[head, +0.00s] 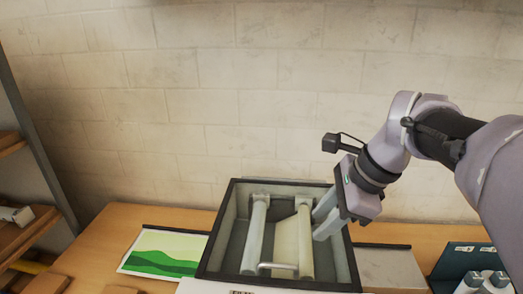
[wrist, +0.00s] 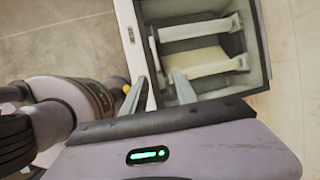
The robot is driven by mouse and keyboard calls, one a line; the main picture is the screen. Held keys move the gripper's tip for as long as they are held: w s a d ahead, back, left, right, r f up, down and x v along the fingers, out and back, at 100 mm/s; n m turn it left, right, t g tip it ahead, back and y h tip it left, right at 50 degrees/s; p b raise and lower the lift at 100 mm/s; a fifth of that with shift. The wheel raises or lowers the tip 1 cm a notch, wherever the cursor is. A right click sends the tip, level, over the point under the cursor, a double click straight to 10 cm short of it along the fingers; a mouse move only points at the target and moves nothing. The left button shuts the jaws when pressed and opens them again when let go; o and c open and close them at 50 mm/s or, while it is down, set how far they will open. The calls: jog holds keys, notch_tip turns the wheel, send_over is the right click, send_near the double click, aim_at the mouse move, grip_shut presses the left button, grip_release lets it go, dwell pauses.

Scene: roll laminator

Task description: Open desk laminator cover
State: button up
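The desk laminator (head: 205,262) is a box with a dark rim standing on the desk. Two pale rollers (head: 255,235) and a cream sheet-like part show inside its frame. I cannot tell whether a clear cover panel fills the frame. A silver bar handle (head: 279,266) lies near the front edge; in the wrist view a pale bar (wrist: 154,58) runs along the left side of the opening. My gripper (head: 322,222) is over the right part of the laminator, its fingers pointing down. In the wrist view its fingers (wrist: 160,88) are apart with nothing seen between them.
A green and yellow landscape print (head: 163,252) lies left of the laminator. A grey flat panel (head: 385,268) lies right of it, with a dark teal holder (head: 462,262) and grey cylinders farther right. A brick wall is behind; wooden shelves (head: 22,235) stand at the left.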

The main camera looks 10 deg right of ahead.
aim_at(278, 265)
jog(key=b+x, duration=0.1)
jog(key=x, duration=0.5)
jog(key=b+x, duration=0.2)
jog(key=x, duration=0.3)
jog(key=s+a+b+x, duration=0.1)
jog(key=b+x, duration=0.1)
jog(key=x, duration=0.4)
jog(key=shift+a+f, duration=0.15)
jog(key=shift+f, duration=0.1)
jog(key=shift+c, duration=0.4)
grip_shut()
jog(key=shift+r, duration=0.1)
